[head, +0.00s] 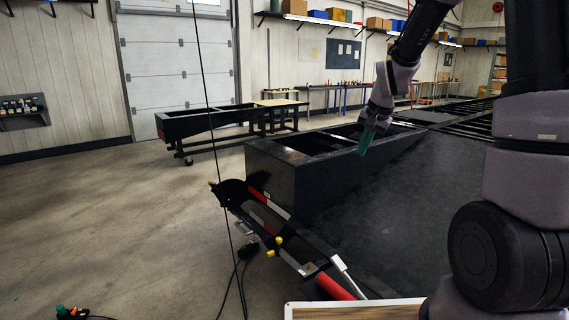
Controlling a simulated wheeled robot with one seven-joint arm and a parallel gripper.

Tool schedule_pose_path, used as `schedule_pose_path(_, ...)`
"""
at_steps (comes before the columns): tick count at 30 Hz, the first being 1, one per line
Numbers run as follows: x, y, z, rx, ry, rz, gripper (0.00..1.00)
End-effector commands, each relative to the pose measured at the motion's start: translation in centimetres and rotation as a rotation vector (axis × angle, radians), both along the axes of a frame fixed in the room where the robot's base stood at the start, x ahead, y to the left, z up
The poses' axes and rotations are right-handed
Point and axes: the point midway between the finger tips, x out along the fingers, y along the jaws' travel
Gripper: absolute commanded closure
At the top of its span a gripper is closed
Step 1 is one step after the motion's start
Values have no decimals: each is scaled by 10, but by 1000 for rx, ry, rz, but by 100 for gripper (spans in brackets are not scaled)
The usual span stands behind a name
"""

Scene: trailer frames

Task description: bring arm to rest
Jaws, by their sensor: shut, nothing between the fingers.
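My gripper (367,140) shows in the head view, right of the middle, with greenish fingers pointing down. It is shut and empty. It hangs in front of the black trailer frame (300,183), near the frame's raised box end. I cannot tell how far it is from the frame. My arm comes down to it from the top right.
A second black trailer frame (222,121) stands behind, before the white roller door (177,62). A pendant cable (207,110) hangs left of the trailer. The concrete floor (110,215) at left is mostly clear. Benches and shelves line the back wall.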

Motion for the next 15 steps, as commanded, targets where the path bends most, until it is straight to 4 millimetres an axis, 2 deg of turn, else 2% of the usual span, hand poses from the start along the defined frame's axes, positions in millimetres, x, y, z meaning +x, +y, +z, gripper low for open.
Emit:
schedule_pose_path(1,-15,-1,25,-8,-25,14,100)
schedule_pose_path(6,-70,-6,84,-33,-79,66,100)
schedule_pose_path(12,-145,-10,134,-55,-141,124,100)
schedule_pose_path(15,-182,-12,149,-64,-173,153,100)
